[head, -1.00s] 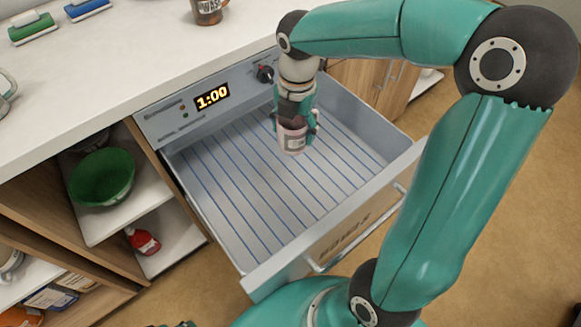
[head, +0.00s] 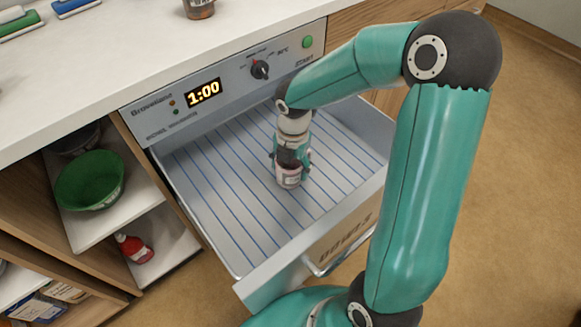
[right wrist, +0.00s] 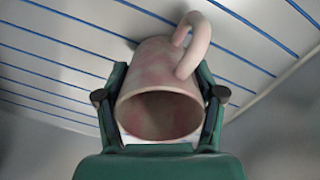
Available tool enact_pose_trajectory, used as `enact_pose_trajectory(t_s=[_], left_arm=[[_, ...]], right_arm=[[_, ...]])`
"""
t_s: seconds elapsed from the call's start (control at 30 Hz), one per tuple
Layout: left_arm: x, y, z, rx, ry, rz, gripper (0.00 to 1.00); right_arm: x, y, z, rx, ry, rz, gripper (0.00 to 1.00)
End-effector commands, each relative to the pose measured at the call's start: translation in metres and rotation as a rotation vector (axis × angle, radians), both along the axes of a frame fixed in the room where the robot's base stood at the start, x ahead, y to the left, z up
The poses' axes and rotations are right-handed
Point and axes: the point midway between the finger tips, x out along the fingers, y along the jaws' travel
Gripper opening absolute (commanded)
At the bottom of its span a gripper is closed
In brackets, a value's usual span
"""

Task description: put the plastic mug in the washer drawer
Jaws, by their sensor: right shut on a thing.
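The plastic mug (head: 289,179) is pinkish, with a label-like patch on its side in the head view. It is inside the outline of the open washer drawer (head: 225,203), over the ribbed floor. My right gripper (head: 290,164) points down from above and is shut on the mug. In the right wrist view the mug (right wrist: 160,85) sits between the two fingers, its mouth facing the camera and its handle at the upper right. The mug's base is close to the blue-lined floor; I cannot tell whether it touches. My left gripper is out of view.
The washer's front panel (head: 230,85) shows 1:00, with a knob and a green button. A green bowl (head: 90,180) and a red bottle (head: 134,248) are on shelves at left. The drawer floor around the mug is bare.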

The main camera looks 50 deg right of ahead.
Motion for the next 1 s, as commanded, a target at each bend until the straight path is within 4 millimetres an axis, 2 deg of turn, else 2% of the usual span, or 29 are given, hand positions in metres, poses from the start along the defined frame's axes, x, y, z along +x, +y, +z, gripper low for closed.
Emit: enact_pose_trajectory(t_s=[0.13,0.17,0.3,0.73,0.87,1.0], left_arm=[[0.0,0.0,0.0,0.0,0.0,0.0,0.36],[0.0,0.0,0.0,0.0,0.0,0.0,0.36],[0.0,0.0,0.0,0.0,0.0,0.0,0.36],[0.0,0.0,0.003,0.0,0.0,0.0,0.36],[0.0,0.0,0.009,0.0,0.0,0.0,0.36],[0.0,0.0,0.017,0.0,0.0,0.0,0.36]], right_arm=[[-0.002,0.0,-0.002,0.001,0.006,0.001,0.07],[-0.002,0.0,-0.002,0.001,0.007,0.001,0.73],[-0.002,0.0,-0.001,0.001,0.006,0.001,0.96],[-0.001,0.0,0.005,0.0,0.002,0.001,0.96],[-0.001,-0.001,0.021,-0.001,0.001,0.0,0.96],[-0.001,-0.001,0.048,-0.001,0.0,0.0,0.96]])
